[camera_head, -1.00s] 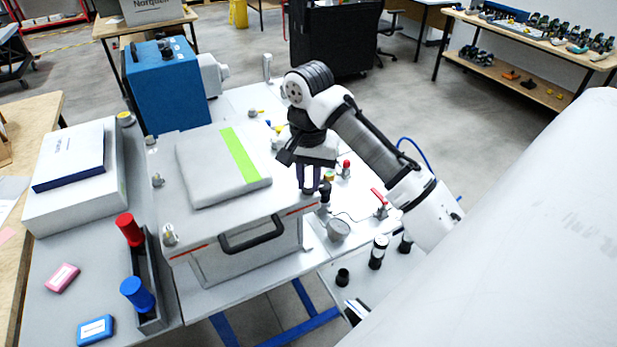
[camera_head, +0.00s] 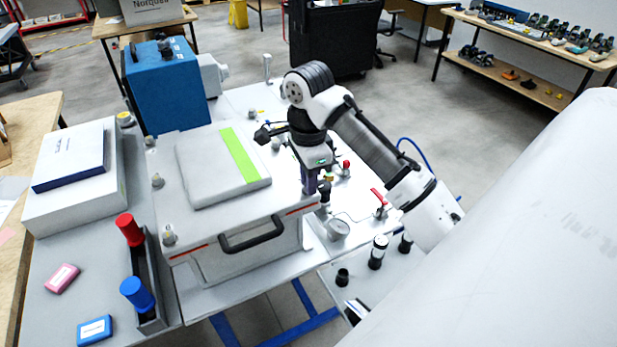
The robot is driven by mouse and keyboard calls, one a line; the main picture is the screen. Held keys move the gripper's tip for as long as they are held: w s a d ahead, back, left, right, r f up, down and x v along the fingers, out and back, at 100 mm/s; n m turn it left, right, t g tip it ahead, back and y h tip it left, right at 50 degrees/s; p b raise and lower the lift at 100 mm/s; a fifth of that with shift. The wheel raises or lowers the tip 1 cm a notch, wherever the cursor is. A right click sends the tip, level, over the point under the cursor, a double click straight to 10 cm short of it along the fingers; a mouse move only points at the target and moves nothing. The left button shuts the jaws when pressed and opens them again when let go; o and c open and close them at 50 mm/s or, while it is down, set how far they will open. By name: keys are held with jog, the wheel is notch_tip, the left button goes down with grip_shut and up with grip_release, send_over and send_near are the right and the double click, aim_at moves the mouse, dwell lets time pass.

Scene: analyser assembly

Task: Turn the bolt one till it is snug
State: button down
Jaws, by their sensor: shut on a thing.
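My gripper (camera_head: 310,188) points down at the right front corner of the white analyser box (camera_head: 222,215). Its fingers are shut on bolt one, which is mostly hidden between and below them. I cannot tell how far the bolt is seated. Other bolts stand along the lid's left edge, one at the front left corner (camera_head: 169,235) and one further back (camera_head: 158,181). A grey pad with a green stripe (camera_head: 222,165) lies on the lid.
A black handle (camera_head: 252,235) sticks out of the box's front. Right of the box are a red-handled valve (camera_head: 379,199), a round gauge (camera_head: 337,229) and black cylinders (camera_head: 377,252). A blue unit (camera_head: 167,84) stands behind.

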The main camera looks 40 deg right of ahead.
jog(key=m, duration=0.5)
jog(key=shift+r+m, duration=0.1)
jog(key=shift+m, duration=0.2)
jog(key=m, duration=0.4)
jog(key=shift+m, duration=0.7)
jog(key=c, duration=1.3)
grip_release()
notch_tip(320, 180, up, 14)
jog(key=shift+f+b, duration=0.15)
jog(key=shift+b, duration=0.8)
